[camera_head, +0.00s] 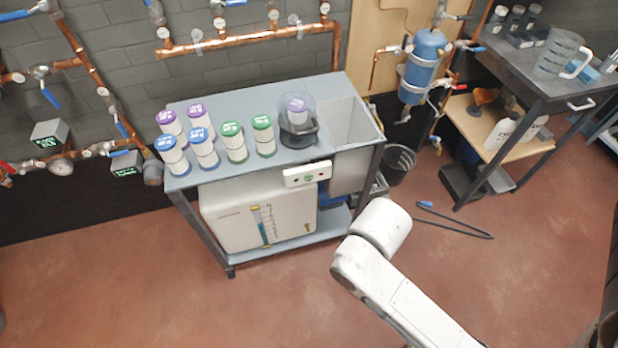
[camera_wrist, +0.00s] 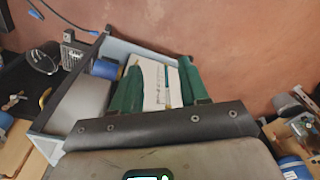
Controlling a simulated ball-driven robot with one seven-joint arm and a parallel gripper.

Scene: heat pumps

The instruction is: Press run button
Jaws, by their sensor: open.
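A small white control box (camera_head: 307,174) is fixed at the front edge of the grey bench, with a small green mark and dark spots on its face. Which spot is the run button is too small to tell. My gripper (camera_wrist: 158,80) shows in the wrist view with two green fingers apart and nothing held between them. Beyond the fingers is the white tank (camera_wrist: 153,82), which stands under the bench in the head view (camera_head: 260,215). In the head view my white arm is at the lower right, apart from the bench, and the fingers are not seen.
The grey bench (camera_head: 262,93) carries several filter cartridges with coloured lids and a clear-domed device (camera_head: 298,120). A dark bin (camera_head: 397,165) stands right of it. A second table (camera_head: 500,60) is at upper right. Red floor is clear in front of the bench.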

